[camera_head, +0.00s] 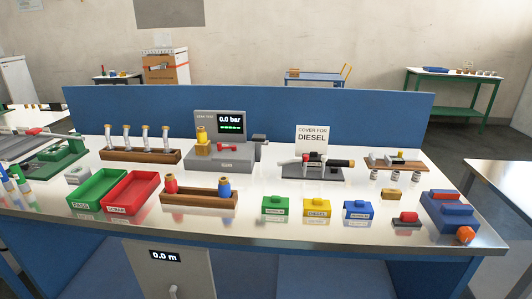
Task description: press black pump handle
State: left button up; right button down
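A grey leak test unit (220,163) stands at the back middle of the bench. Its display (231,122) reads 0.0 bar. A dark handle-like bar (260,138) sits on top of a grey cylinder (258,152) at the unit's right side; it looks raised above the cylinder. A brass fitting (202,137) and a red lever (228,148) are on the unit's front. Neither of my grippers shows in the head view.
Right of the unit, a nozzle (340,163) with a black end lies on a dark stand before a "COVER FOR DIESEL" sign (312,137). Green (275,206), yellow (317,208) and blue (358,210) blocks line the front. Red tray (131,204) and green tray (84,203) are left.

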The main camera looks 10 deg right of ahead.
aim_at(257, 138)
jog(key=k, duration=0.3)
jog(key=u, duration=0.9)
jog(key=i, duration=1.3)
jog(key=z, duration=0.5)
